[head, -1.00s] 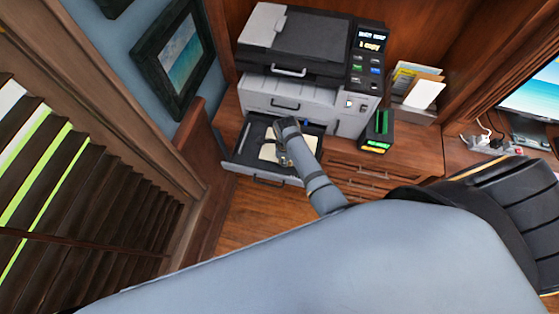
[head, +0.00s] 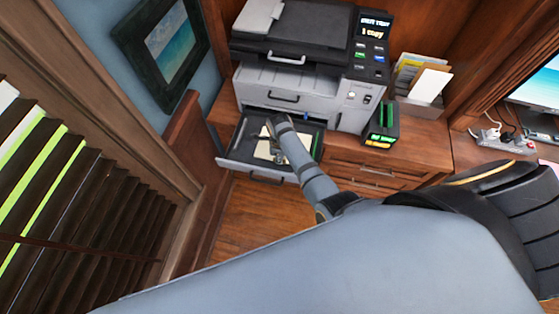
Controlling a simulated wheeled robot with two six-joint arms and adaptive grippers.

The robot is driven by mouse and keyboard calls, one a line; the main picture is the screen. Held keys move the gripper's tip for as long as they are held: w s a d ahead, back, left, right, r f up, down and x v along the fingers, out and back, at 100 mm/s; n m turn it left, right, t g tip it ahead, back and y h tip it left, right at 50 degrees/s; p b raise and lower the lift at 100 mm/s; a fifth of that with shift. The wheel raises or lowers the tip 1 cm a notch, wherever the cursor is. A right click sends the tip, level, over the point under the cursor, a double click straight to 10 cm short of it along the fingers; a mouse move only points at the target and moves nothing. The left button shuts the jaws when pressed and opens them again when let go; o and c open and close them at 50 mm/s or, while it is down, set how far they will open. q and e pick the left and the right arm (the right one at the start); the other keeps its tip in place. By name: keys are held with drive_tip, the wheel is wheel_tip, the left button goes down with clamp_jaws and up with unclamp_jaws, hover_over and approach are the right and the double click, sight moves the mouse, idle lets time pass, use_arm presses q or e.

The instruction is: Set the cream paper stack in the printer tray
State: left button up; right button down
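The printer (head: 300,85) stands on the wood cabinet, and its lower grey tray (head: 232,158) is pulled out toward me. The cream paper stack (head: 263,150) is at the tray, partly hidden by my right gripper and arm. I cannot tell whether it lies flat on the tray floor or is held just above it. My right gripper (head: 277,160) points down over the stack; its fingers are small and mostly covered by the wrist, so its opening is unclear. My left gripper is not in view.
A black box with green and yellow items (head: 382,125) stands right of the printer. A paper holder (head: 421,85) is behind it. A black chair (head: 500,190) is at the right, and a power strip (head: 503,140) lies on the desk. Window blinds (head: 50,190) are at the left.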

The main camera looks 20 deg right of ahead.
drive_tip(key=c, duration=1.5)
unclamp_jaws()
drive_tip(key=shift+f, duration=0.1)
drive_tip(key=shift+r, duration=0.35)
wheel_tip(320, 180, up, 12)
drive_tip(key=shift+s+f, duration=0.1)
drive_tip(key=shift+f, duration=0.05)
